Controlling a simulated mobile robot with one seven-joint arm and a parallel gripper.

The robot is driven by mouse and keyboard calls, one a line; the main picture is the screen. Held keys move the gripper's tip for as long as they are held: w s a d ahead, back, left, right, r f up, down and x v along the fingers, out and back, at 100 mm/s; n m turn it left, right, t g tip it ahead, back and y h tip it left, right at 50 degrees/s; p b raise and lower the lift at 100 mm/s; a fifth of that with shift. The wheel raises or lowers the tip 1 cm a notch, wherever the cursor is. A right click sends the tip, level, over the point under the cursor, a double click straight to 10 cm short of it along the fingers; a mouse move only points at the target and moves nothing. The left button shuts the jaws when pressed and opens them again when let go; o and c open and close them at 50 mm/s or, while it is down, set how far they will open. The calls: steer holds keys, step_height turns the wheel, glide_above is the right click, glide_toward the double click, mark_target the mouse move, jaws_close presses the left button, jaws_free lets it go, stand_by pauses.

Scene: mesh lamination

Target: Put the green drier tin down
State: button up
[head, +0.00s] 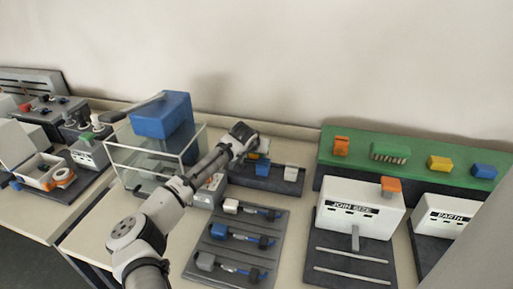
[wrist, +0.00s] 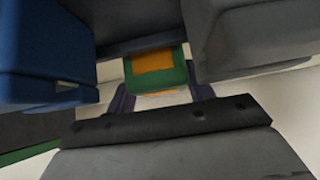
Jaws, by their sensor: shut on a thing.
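The green drier tin (wrist: 158,82), with an orange patch on its face, shows in the middle of the wrist view between the two dark fingers of my gripper (wrist: 161,96). My gripper is shut on it. In the head view my gripper (head: 254,153) is at the dark tray (head: 268,182) behind the rows of tools, and a small orange part shows under it. My wrist hides most of the tin there. I cannot tell whether the tin touches the tray.
A blue block (wrist: 45,50) and a grey block (wrist: 250,38) flank the tin closely in the wrist view. A white block (head: 291,173) sits at the tray's right. A glass tank (head: 142,163) stands left. The white JOIN SITE box (head: 358,222) stands right.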

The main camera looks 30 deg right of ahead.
steer(key=shift+f, duration=0.25)
steer(key=shift+f, duration=0.15)
steer(key=o, duration=1.2)
